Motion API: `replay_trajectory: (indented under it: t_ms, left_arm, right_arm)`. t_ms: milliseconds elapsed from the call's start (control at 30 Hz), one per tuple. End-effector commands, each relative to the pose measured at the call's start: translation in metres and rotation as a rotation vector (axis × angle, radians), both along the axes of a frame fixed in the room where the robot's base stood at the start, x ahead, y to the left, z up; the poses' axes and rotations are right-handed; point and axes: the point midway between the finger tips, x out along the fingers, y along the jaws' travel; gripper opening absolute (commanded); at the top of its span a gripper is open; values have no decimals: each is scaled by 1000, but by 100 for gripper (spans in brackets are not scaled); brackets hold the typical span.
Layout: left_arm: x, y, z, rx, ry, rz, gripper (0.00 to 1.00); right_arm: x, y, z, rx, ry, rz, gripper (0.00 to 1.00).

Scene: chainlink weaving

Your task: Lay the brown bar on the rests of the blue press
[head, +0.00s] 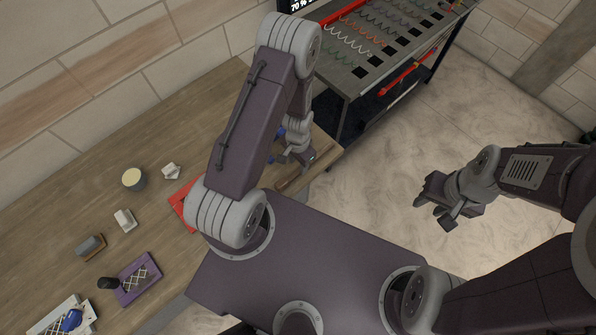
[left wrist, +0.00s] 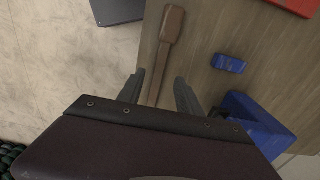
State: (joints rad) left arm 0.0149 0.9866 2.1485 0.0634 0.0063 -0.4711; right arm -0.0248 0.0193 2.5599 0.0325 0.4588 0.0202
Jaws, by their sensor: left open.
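The brown bar (left wrist: 171,25) lies on the wooden table in the left wrist view, with a wide block-like end and a narrower shaft. My left gripper (left wrist: 158,82) is open, with its fingers on either side of the shaft; I cannot tell how high it is above it. The bar (head: 290,183) also shows partly in the head view, by my left gripper (head: 297,160). Blue parts, seemingly of the blue press (left wrist: 257,118), show at the lower right of the wrist view, partly hidden; a smaller blue block (left wrist: 229,63) stands apart. My right gripper (head: 433,214) is open and empty over the floor.
A red object (head: 181,200) lies on the table (head: 62,205), partly behind my arm. A round tin (head: 134,179), small white pieces (head: 124,220) and a purple tray (head: 139,278) stand further left. A rack with wire coils (head: 375,45) stands at the back. The table's edge is close to the bar.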

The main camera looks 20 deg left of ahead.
Motion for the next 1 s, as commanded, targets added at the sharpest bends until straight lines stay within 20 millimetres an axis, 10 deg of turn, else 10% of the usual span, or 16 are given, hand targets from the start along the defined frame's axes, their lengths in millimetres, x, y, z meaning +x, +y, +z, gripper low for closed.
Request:
replay_trajectory:
  t_ms: [333, 567, 733, 1000]
  left_arm:
    - [-1, 0, -54, 0, 0, 1, 42]
    - [-1, 0, -51, 1, 0, 0, 42]
    - [-1, 0, -51, 0, 0, 0, 0]
    - [-1, 0, -51, 0, 0, 0, 0]
  right_arm:
    - [0, 0, -52, 0, 0, 0, 36]
    - [0, 0, -49, 0, 0, 0, 36]
    - [0, 0, -49, 0, 0, 0, 36]
    - [0, 0, -49, 0, 0, 0, 36]
